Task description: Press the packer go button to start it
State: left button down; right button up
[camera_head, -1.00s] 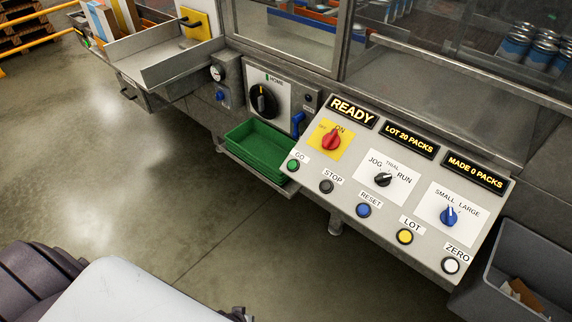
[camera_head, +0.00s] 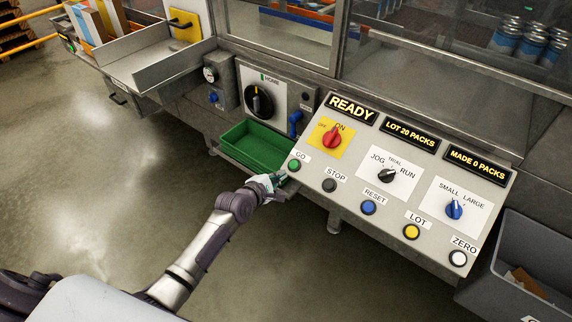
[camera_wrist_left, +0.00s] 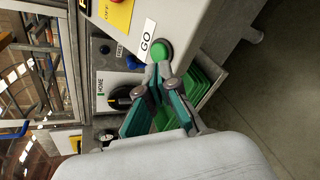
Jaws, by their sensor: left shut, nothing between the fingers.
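The green GO button (camera_head: 294,165) is at the upper left of the row of buttons on the sloping packer panel (camera_head: 320,205). My left gripper (camera_head: 281,176) is shut and empty, with its fingertips just left of and below the button. In the left wrist view the GO button (camera_wrist_left: 162,50) is right at the tips of my left gripper (camera_wrist_left: 161,68). I cannot tell whether they touch. The display (camera_head: 352,109) reads READY, and another display (camera_head: 477,165) reads MADE 0 PACKS. My right gripper is not in view.
The STOP button (camera_head: 329,185), blue RESET button (camera_head: 368,207), yellow LOT button (camera_head: 411,232) and white ZERO button (camera_head: 458,258) follow down the panel. A green tray (camera_head: 247,143) lies just beyond my gripper. A grey bin (camera_head: 528,255) stands at right. The left floor is clear.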

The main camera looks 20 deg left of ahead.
aim_at(289, 163)
pick_arm(q)
notch_tip(289, 163, up, 8)
jog(key=w+n+t, duration=0.1)
jog(key=w+n, duration=0.1)
jog(key=shift+a+f+n+h, duration=0.2)
jog(key=shift+n+h, duration=0.1)
jog(key=shift+h, duration=0.1)
jog(key=shift+w, duration=0.15)
jog(key=shift+w+d+f+b, duration=0.25)
jog(key=shift+w+f+b, duration=0.45)
jog(key=shift+f+b, duration=0.75)
jog(key=shift+w+d+f+b, duration=0.25)
jog(key=shift+w+f+b, duration=0.4)
jog(key=shift+f+b, duration=0.8)
jog(key=shift+w+d+f+b, duration=0.25)
jog(key=shift+w+f+b, duration=0.6)
jog(key=shift+b, duration=0.95)
jog(key=shift+s+f, duration=0.15)
jog(key=shift+f, duration=0.1)
